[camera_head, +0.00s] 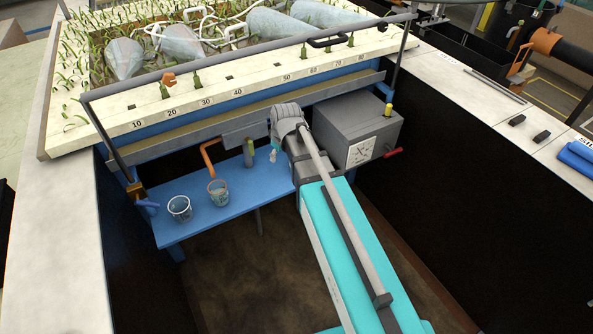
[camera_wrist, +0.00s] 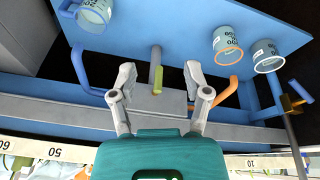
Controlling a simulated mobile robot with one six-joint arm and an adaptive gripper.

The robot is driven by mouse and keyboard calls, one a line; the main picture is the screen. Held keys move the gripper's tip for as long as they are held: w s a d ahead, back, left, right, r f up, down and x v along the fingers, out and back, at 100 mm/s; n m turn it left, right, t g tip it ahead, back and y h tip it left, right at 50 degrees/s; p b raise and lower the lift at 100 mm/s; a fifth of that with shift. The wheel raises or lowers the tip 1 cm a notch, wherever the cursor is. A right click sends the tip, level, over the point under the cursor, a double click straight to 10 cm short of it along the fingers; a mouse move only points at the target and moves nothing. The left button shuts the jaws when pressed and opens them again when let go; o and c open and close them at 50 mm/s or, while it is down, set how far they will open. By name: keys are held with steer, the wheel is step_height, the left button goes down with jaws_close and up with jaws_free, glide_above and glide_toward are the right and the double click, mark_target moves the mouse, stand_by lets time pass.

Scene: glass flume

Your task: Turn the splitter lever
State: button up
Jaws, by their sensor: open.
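The splitter is a grey box (camera_head: 238,136) on the front of the flume, above the blue shelf. Its short green lever (camera_head: 249,153) hangs down in front; the lever (camera_wrist: 155,79) also shows in the wrist view. There my gripper (camera_wrist: 158,77) is open, one finger on either side of the lever in the picture, with clear gaps. In the head view a fingertip shows right of the lever; my arm hides the rest of my gripper. An orange pipe (camera_head: 207,158) leaves one side of the box, and a blue pipe (camera_wrist: 88,84) leaves the other.
Two clear beakers, one under the orange pipe (camera_head: 218,192) and one further left (camera_head: 180,208), stand on the blue shelf (camera_head: 240,201). A blue-handled beaker (camera_wrist: 92,12) shows in the wrist view. A grey box with a dial (camera_head: 350,130) stands right of my arm. Dark walls flank the space.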

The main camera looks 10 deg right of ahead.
steer(key=s+d+m+g, duration=0.1)
steer(key=s+d+m, duration=0.2)
steer(key=s, duration=0.5)
steer(key=shift+s+d+g, duration=0.25)
steer(key=shift+s+g, duration=0.15)
steer(key=s+d+m+g+h, duration=0.1)
steer(key=s+d+m, duration=0.1)
steer(key=s, duration=0.4)
steer(key=shift+s+m+p, duration=0.2)
steer(key=shift+m+p, duration=0.15)
steer(key=shift+m, duration=0.55)
stand_by(0.4)
